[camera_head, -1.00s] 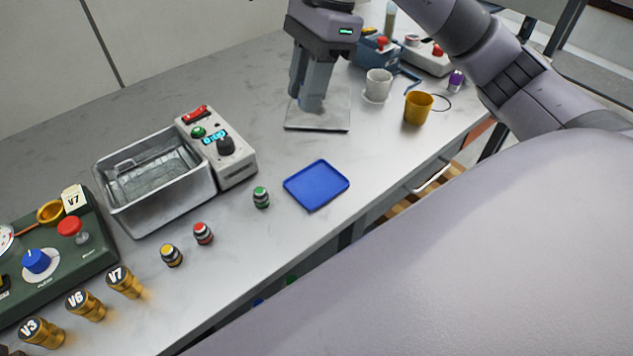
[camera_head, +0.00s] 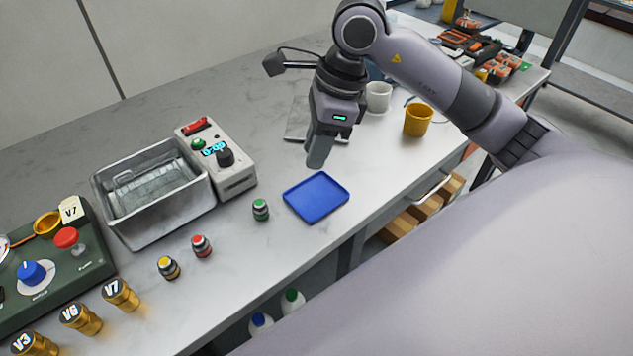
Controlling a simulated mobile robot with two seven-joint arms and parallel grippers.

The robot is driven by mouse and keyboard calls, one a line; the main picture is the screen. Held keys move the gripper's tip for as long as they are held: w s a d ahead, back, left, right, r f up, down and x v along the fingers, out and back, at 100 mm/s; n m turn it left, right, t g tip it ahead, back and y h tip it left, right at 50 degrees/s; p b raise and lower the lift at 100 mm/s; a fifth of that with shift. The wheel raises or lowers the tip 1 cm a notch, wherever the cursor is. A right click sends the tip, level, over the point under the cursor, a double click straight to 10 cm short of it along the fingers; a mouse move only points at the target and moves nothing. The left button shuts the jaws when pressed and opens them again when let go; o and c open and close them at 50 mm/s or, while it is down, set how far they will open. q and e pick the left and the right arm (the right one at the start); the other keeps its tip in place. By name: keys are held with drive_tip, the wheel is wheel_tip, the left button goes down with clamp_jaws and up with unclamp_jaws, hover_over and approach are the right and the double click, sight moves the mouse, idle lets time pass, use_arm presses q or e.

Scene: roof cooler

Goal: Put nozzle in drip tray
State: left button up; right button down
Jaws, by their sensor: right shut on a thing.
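The blue tray (camera_head: 317,197), shallow with a raised rim, lies flat and empty near the front edge of the table. I take it as the drip tray. My right gripper (camera_head: 317,160) points down just behind and above the tray's far edge. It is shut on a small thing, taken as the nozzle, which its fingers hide. Small dark pieces with a green (camera_head: 260,209), a red (camera_head: 201,246) and a yellow top (camera_head: 168,267) stand left of the tray. My left gripper is out of view.
A metal basin (camera_head: 113,228) with a control box (camera_head: 235,182) stands at left. A grey plate (camera_head: 297,125) lies behind my gripper. A white mug (camera_head: 378,97) and a yellow cup (camera_head: 418,120) stand to the right. Brass pieces (camera_head: 121,294) stand front left.

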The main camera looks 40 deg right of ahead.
sight(311, 197)
wheel_tip(311, 197, down, 9)
drive_tip(key=shift+r, duration=0.15)
idle(0.4)
drive_tip(key=c, duration=0.9)
unclamp_jaws()
